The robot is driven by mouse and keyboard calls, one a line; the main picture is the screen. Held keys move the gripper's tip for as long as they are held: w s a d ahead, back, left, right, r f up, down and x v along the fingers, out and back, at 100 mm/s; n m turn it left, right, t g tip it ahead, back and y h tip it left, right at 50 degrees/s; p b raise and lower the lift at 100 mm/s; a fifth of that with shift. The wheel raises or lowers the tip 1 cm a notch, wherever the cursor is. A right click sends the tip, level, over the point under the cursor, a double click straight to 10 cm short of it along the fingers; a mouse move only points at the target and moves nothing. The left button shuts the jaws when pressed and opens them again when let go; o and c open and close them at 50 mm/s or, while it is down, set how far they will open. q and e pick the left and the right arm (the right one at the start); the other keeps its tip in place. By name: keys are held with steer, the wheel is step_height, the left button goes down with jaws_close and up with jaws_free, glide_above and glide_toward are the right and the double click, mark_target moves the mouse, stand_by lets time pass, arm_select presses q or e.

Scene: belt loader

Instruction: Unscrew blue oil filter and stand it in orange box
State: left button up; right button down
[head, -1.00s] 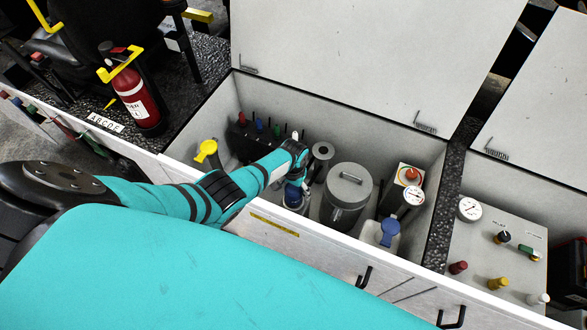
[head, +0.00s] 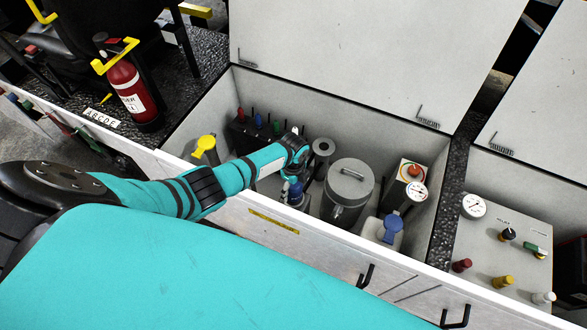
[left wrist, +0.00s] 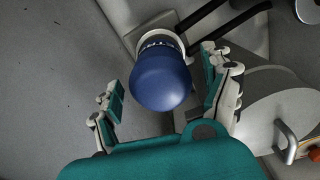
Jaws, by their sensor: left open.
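The blue oil filter (left wrist: 160,82) is between the two fingers of my left gripper (left wrist: 163,90) in the left wrist view. It has a rounded blue end and white lettering near its base. Gaps show between it and the fingers on both sides, with the left gap wider. My left gripper (head: 297,182) is open. In the head view the filter (head: 296,195) is partly hidden behind the gripper, down in the open compartment. I see no orange box in these views. My right gripper is not in view.
A grey lidded canister (head: 348,188) and a blue-capped container (head: 391,229) stand right of the filter. A yellow-capped filler (head: 205,148) is to the left. The compartment's front wall (head: 285,222) is close under my left arm. The raised lid (head: 370,60) stands behind.

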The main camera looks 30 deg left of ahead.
arm_select(q)
steer(key=m, duration=0.4)
steer(key=shift+b, duration=0.35)
steer(key=shift+f+m+b, duration=0.1)
steer(key=shift+m+b, duration=0.25)
steer(key=shift+m, duration=0.35)
steer(key=m+b, duration=0.2)
steer(key=m, duration=0.5)
steer(key=shift+w+a+f+b, duration=0.1)
steer(key=shift+f+b, duration=0.05)
steer(key=shift+b, duration=0.25)
steer(key=shift+m, duration=0.9)
steer(key=shift+r+m, duration=0.25)
steer(key=shift+m, duration=0.25)
steer(key=c, duration=1.5)
steer(key=o, duration=1.5)
